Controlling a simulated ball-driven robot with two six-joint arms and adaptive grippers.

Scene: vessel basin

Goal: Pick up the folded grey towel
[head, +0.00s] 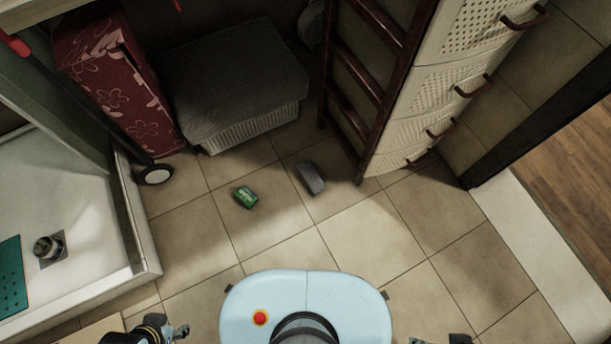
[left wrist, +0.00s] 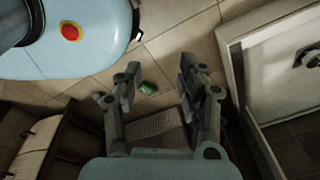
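A small grey block-shaped item (head: 311,177), which looks like the folded grey towel, lies on the tiled floor in the head view, right of a green packet. My left gripper (head: 182,331) is at the bottom left of the head view, well apart from it. In the left wrist view its two fingers (left wrist: 158,72) stand apart with nothing between them. My right gripper (head: 440,340) barely shows at the bottom edge of the head view, and its fingers cannot be made out.
The green packet (head: 246,197) lies on the floor left of the grey item. A lidded wicker basket (head: 240,85), a red wheeled trolley (head: 110,85), a wooden ladder (head: 372,85) and white drawers (head: 430,90) stand behind. A shower tray (head: 75,225) is left.

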